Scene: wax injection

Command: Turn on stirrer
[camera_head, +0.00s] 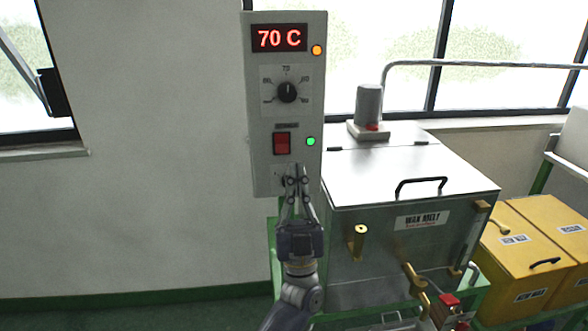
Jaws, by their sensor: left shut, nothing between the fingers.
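The control box (258,110) is an upright grey panel with a red "70 C" display (279,38) at its top. Below the display is a black dial (287,92). A red rocker switch (282,143) sits under the dial, with a small dark label above it that is too small to read surely. A green lamp (311,141) is lit beside the switch, and an orange lamp (316,50) is lit beside the display. My left gripper (296,170) is shut and empty, pointing up just below the switch, in front of the panel's lower edge. It partly hides a small dark part there. My right gripper is not in view.
The metal wax melt tank (410,165) stands right of the box, with a black lid handle (421,186) and a grey motor (369,103) on top. Brass valves (415,283) stick out in front. Yellow containers (530,255) stand at right. Bare wall is at left.

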